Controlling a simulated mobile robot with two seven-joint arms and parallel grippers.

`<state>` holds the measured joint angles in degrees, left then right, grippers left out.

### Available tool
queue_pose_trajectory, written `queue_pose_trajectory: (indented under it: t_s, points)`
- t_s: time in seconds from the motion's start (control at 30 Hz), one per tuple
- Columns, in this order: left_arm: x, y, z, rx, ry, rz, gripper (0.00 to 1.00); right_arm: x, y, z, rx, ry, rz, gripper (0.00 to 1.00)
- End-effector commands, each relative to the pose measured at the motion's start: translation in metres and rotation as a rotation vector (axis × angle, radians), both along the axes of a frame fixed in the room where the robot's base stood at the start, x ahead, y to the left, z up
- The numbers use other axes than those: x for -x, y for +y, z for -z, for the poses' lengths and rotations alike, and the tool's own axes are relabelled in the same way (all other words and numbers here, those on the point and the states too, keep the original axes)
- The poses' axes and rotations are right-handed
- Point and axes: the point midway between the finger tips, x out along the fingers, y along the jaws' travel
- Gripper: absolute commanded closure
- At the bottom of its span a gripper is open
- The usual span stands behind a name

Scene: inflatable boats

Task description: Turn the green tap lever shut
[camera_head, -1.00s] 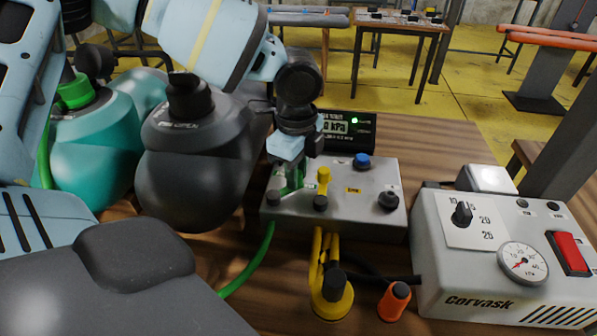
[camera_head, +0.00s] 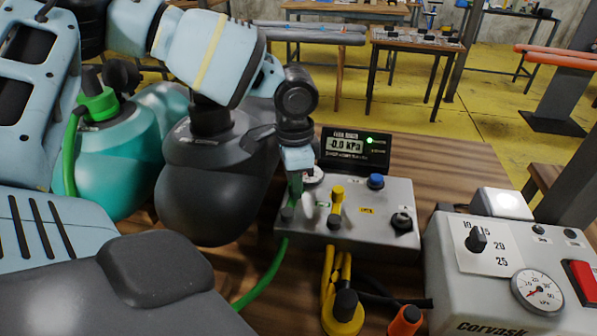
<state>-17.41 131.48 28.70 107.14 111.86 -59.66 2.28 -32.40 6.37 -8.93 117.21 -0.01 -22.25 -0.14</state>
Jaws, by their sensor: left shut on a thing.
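The green tap lever (camera_head: 293,190) is on the left part of the grey metal manifold box (camera_head: 352,242), mostly covered by my left gripper (camera_head: 298,190). The gripper comes down from above and is shut on the lever. How far the lever is turned is hard to see. A yellow tap lever (camera_head: 337,198) stands upright just to its right, and a blue knob (camera_head: 376,181) sits behind. A green hose (camera_head: 264,276) runs from the box's front left. My right gripper is not in view.
A display (camera_head: 356,148) behind the box reads -0.0 kPa with a green light. A pump unit (camera_head: 470,275) with dial and gauge stands at right. A yellow connector (camera_head: 343,315) and an orange one (camera_head: 405,321) lie in front.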

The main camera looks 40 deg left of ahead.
Motion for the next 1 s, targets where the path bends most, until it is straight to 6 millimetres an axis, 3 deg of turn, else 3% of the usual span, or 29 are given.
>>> queue_pose_trajectory:
  t_s: [0.67,0.7,0.83,1.0]
  points:
    - [0.0015,0.0031,-0.0001,0.001,-0.001,-0.061,1.0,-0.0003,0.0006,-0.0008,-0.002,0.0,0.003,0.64]
    - [0.0015,0.0031,0.0,0.001,-0.001,-0.061,0.73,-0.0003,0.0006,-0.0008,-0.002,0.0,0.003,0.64]
    - [0.0015,0.0031,0.0,0.0,0.0,-0.06,0.56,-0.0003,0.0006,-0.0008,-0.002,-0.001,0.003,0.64]
    - [0.0015,0.0029,0.0,0.0,0.0,-0.059,0.56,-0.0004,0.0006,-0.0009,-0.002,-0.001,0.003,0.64]
